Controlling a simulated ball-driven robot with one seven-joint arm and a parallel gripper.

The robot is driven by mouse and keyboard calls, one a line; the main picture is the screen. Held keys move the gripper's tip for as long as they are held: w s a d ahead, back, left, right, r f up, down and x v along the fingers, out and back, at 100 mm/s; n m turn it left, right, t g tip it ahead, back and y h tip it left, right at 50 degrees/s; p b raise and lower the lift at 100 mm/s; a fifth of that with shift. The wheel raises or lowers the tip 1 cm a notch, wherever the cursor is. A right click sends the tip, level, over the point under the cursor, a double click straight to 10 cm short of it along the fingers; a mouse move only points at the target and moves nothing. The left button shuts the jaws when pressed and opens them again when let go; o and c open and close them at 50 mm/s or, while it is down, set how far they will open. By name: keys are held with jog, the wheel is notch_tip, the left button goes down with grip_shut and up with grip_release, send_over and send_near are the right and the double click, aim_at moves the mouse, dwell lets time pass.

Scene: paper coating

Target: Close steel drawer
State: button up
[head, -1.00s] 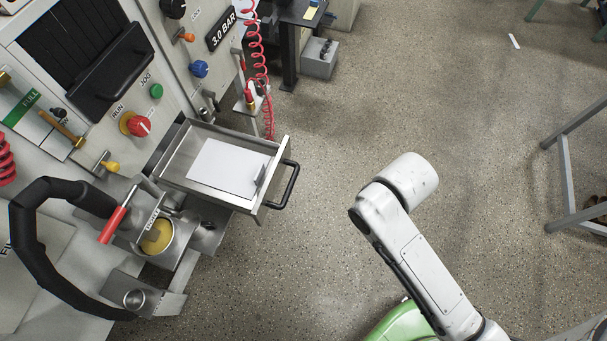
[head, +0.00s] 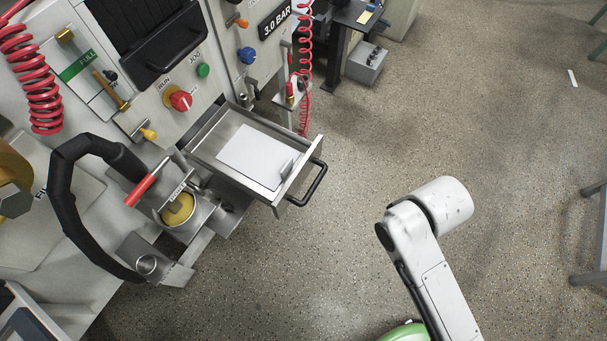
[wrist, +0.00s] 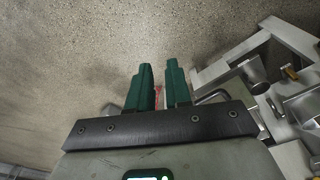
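The steel drawer (head: 207,143) is pulled out of the machine's front in the head view. White paper (head: 255,152) lies in it, with a small metal clip-like piece at its front end. The black drawer handle (head: 314,186) is on the drawer's front, facing right, with nothing touching it. My gripper (wrist: 160,78) shows only in the wrist view. Its two green fingers stand apart with a gap and hold nothing. A blurred red thing shows behind the gap. In the head view only my arm's links show, right of the drawer and apart from it.
Left of and below the drawer are a metal cup (head: 178,212) with yellow content, a red lever (head: 141,190) and a thick black hose (head: 66,205). A red coiled hose (head: 305,70) hangs behind the drawer. The speckled floor (head: 300,270) right of the machine is clear.

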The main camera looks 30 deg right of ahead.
jog(key=w+f+m+t+y, duration=0.1)
jog(key=f, duration=0.1)
jog(key=w+f+m+y+b, duration=0.1)
jog(key=w+f+m, duration=0.1)
jog(key=w+f+m+t+y+b, duration=0.1)
jog(key=f, duration=0.1)
jog(key=shift+w+d+f+m+t, duration=0.1)
jog(key=shift+w+d+m+t, duration=0.2)
jog(key=shift+w+d, duration=0.1)
grip_shut()
jog(key=w+d+f+m+t+y+b, duration=0.1)
jog(key=w+d+f+m+t+y, duration=0.1)
jog(key=w+d+m+t, duration=0.3)
jog(key=w+a+f+m, duration=0.1)
jog(key=w+a+f, duration=0.1)
jog(key=w, duration=0.3)
jog(key=w+a+f+m+p, duration=0.1)
jog(key=w+a+f, duration=0.1)
jog(key=w+a, duration=0.2)
jog(key=shift+w+a+f+t, duration=0.2)
jog(key=shift+w+f+t, duration=0.15)
jog(key=shift+w, duration=0.7)
